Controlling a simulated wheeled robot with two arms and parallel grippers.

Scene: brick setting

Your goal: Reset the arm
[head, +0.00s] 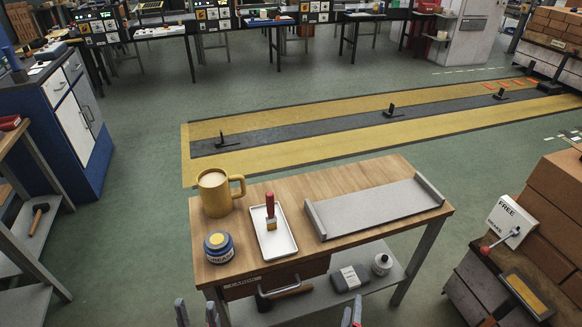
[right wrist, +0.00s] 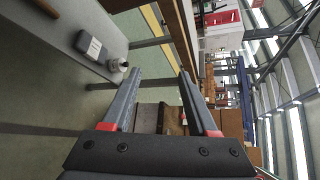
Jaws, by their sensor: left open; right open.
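My left gripper (head: 197,312) shows only its fingertips at the bottom edge of the head view, in front of the workbench. They are apart, with nothing seen between them. My right gripper (head: 352,313) shows its fingertips at the bottom edge, further right, also in front of the bench. In the right wrist view, my right gripper (right wrist: 160,76) has its two fingers spread wide and empty. The wooden workbench (head: 290,190) stands ahead of both grippers. The arms behind the fingertips are out of the head view.
On the bench are a yellow mug (head: 214,196), a blue grease jar (head: 219,248), a white tray (head: 285,244) with a red-handled tool (head: 270,206), and a grey tray (head: 375,208). Brick stacks (head: 553,225) stand right.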

